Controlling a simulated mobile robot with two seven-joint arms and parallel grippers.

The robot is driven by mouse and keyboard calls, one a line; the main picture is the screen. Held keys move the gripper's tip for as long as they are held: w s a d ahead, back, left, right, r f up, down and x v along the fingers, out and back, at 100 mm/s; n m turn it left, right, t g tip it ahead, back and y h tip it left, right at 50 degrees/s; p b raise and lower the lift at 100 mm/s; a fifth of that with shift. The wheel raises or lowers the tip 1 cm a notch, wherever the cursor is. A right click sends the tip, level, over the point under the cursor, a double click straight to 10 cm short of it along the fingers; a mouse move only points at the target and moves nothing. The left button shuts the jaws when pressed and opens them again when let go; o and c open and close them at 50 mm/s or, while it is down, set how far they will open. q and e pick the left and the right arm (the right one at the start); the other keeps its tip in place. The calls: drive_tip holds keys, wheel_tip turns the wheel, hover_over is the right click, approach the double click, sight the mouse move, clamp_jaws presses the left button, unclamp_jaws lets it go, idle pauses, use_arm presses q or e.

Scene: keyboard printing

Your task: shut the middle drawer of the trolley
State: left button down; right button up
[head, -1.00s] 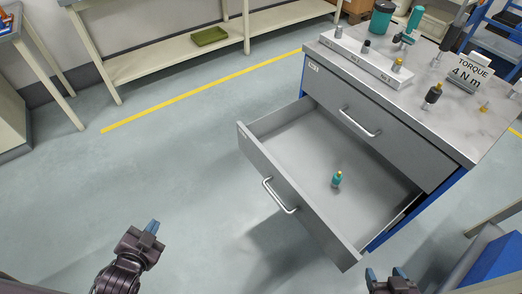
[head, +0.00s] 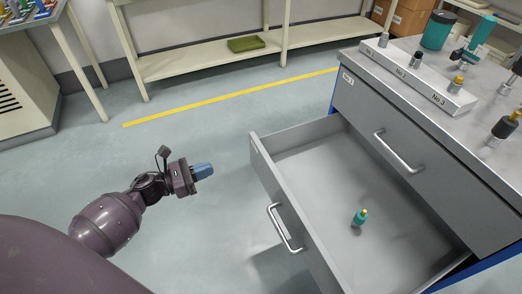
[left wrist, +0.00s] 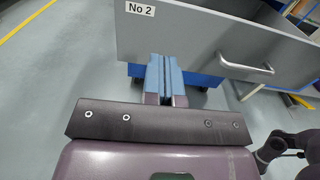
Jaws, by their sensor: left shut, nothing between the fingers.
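The trolley's middle drawer (head: 291,214) is pulled far out in the head view, with a bar handle (head: 284,228) on its front. In the left wrist view the drawer front (left wrist: 195,36) bears a "No 2" label. My right gripper is out of view.
The drawer above, labelled No 1 (head: 400,150), is closed. The trolley top (head: 430,125) carries a white numbered rack (head: 418,75) and several tools. A bench (head: 205,62) with a green tray (head: 246,44) stands behind. The floor left of the drawer is clear.

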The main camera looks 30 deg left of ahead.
sight(259, 151)
use_arm(q)
drive_tip(key=x, duration=1.2)
drive_tip(key=shift+w+d+b, duration=0.3)
drive_tip(key=shift+w+d, duration=0.35)
drive_tip(key=shift+w, duration=0.1)
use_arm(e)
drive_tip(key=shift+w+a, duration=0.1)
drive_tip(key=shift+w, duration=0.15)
use_arm(q)
drive_tip(key=shift+w+d, duration=0.1)
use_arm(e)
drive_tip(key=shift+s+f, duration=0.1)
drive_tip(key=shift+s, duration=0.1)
